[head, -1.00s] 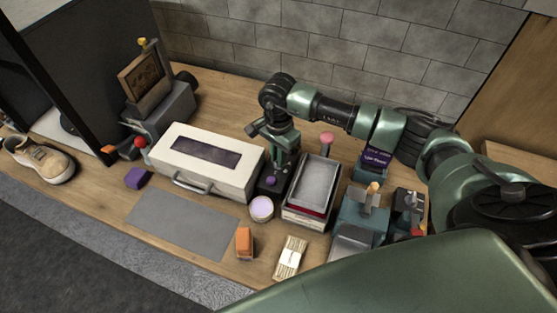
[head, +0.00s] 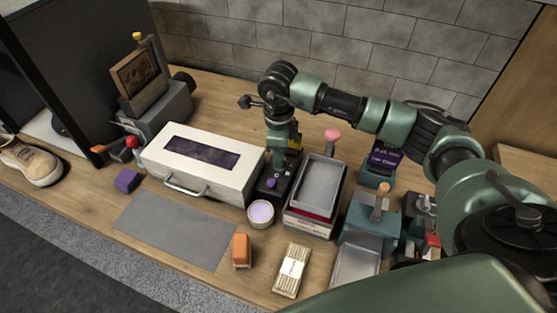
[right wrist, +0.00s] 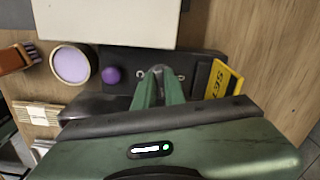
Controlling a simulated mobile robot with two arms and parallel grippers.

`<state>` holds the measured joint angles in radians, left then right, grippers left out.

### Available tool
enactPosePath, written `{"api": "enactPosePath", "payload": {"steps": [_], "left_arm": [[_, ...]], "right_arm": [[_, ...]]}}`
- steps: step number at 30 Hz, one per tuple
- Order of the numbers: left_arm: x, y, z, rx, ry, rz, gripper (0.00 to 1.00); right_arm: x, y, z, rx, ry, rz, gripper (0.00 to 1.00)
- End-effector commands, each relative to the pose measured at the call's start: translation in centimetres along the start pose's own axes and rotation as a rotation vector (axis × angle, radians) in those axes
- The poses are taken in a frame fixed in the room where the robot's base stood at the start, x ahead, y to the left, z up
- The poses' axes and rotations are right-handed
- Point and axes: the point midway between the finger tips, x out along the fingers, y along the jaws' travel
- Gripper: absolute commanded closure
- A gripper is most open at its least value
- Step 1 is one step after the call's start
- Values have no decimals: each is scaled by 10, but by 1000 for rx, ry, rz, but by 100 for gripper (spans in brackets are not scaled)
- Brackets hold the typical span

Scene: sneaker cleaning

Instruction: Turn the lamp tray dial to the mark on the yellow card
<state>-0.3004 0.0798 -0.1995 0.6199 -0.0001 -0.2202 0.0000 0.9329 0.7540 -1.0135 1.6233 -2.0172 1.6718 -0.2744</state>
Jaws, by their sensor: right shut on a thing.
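A black control box (head: 262,193) stands beside the white case, with a purple button (right wrist: 112,75) at its front. My right gripper (right wrist: 159,78) points down over the box, its green fingers shut on the small dial (right wrist: 158,70). The fingers cover most of the dial, so its pointing direction cannot be told. Pale marks sit on either side of it. The yellow card (right wrist: 224,84), lettered "SET", stands at the box's far end in the wrist view. In the head view the right gripper (head: 277,163) partly hides this card. My left gripper is not in view.
The white case (head: 248,178) with a dark window is close on the left. A metal tray (head: 322,174) is close on the right. A round lilac-topped tub (head: 261,213) and orange brush (head: 242,250) stand in front. A grey mat (head: 175,230) lies bare.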

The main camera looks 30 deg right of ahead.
Motion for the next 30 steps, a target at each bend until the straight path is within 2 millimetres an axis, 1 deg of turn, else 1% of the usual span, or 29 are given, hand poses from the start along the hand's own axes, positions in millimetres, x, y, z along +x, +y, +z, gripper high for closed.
{"api": "enactPosePath", "payload": {"steps": [1,6,18,24,30], "left_arm": [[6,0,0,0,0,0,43],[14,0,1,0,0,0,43],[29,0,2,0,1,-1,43],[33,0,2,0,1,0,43],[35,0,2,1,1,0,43]], "right_arm": [[2,-2,-1,47,3,-3,100],[2,-2,-1,209,2,-3,100],[1,-3,-2,558,3,-2,100],[1,-3,-2,680,3,-2,100],[1,-3,-2,754,4,-1,100]]}}
